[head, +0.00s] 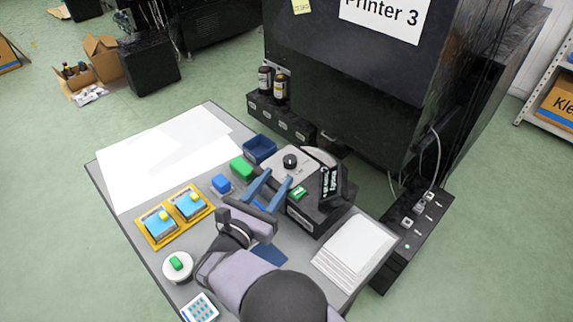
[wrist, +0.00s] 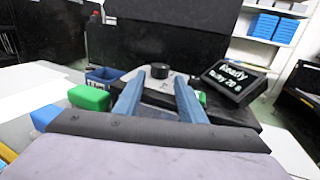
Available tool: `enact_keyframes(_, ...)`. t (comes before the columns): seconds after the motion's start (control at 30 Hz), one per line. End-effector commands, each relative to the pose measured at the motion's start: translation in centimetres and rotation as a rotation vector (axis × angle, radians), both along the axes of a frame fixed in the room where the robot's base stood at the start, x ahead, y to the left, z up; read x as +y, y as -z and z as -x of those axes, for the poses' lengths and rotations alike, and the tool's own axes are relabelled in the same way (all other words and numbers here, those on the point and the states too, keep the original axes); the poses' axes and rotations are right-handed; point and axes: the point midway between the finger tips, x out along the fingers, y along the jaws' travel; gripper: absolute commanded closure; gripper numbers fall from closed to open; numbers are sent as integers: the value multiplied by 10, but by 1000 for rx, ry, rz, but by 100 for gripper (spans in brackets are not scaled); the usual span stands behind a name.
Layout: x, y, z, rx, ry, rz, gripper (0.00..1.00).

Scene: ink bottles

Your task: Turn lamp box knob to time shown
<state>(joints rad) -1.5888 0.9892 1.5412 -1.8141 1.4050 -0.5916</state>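The lamp box (head: 318,212) is a dark box with a light grey top plate at the right of the table. Its black round knob (head: 290,161) stands on the plate; the wrist view shows the knob (wrist: 160,70) straight ahead. A tilted black display (head: 331,183) sits on the box; in the wrist view the display (wrist: 236,80) reads "Ready" with a second line that seems to show 20 s. My gripper (head: 272,178) has two blue fingers, apart and empty. In the wrist view the gripper (wrist: 160,82) points at the knob, with the knob beyond its fingertips.
A green block (head: 242,168), a blue block (head: 221,183) and a blue open bin (head: 260,149) lie left of the box. Yellow trays (head: 160,226) with blue items are farther left. A paper stack (head: 354,250) lies front right. White sheets (head: 165,160) cover the back left.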

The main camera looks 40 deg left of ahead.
Motion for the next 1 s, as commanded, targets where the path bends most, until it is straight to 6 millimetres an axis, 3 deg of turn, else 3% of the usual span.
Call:
enact_keyframes(0.5, 17, 0, -56, 1, 2, -1, 63)
enact_keyframes(0.87, 19, 0, -61, 1, 0, -1, 63)
enact_keyframes(0.9, 19, 0, -61, 1, 0, -1, 66)
enact_keyframes(1.0, 19, 0, -61, 1, 0, -1, 89)
